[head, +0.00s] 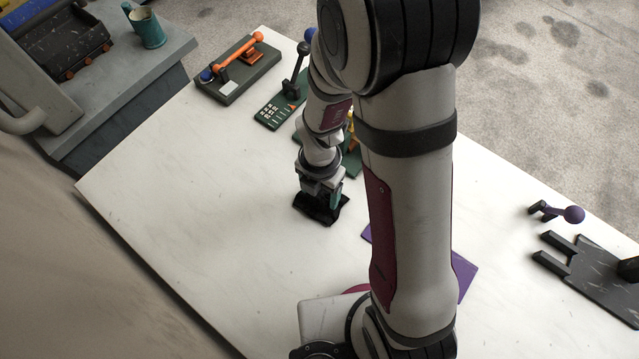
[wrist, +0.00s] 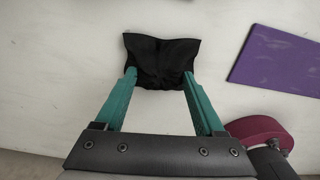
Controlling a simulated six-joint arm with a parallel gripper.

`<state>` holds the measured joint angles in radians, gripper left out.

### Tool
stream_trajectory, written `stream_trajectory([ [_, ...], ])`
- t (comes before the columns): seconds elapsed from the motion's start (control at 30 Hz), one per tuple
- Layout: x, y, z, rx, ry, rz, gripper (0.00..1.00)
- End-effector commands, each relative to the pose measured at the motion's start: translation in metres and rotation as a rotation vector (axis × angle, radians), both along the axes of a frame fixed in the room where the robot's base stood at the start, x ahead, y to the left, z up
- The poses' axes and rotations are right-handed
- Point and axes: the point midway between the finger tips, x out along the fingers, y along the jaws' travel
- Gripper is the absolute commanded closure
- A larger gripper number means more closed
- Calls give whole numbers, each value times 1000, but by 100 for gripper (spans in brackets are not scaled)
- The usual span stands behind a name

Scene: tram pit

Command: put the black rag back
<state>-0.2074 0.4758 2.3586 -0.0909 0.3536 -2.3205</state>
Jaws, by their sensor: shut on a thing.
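The black rag (head: 318,209) is a small dark cloth at my gripper, over the white table. In the wrist view the rag (wrist: 162,62) lies between and across the two green fingertips, its top edge spread wider than the fingers. My gripper (wrist: 160,80) is shut on the rag; it also shows in the head view (head: 322,196), pointing down at the tabletop. I cannot tell whether the rag touches the table. A purple flat mat (wrist: 278,60) lies to the right of the rag; part of it shows behind my arm in the head view (head: 466,277).
On the white table (head: 200,220) stand a green base with an orange lever (head: 238,70), a green panel with a dark lever (head: 280,112), a purple-knobbed lever (head: 560,213) and a black forked plate (head: 590,275). A grey cabinet (head: 130,90) holds a teal can (head: 146,27). The table's left part is clear.

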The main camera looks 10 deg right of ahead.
Motion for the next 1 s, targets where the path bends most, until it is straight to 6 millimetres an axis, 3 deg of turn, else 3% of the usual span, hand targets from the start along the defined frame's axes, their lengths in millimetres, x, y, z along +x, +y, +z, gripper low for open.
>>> stream_trajectory([
  [0.17, 0, 0, -5, 0, 0, 0, 81],
  [0.2, 0, 0, -5, 0, 0, 0, 21],
  [0.33, 0, 0, -5, 0, 0, 0, 0],
  [0.57, 0, 0, -4, 0, 0, 0, 0],
  [0.67, 1, 0, 6, 0, -3, 1, 0],
  [0.77, 2, 2, 29, 2, -6, 0, 0],
  [1.0, 3, 7, 107, 3, -8, 1, 0],
])
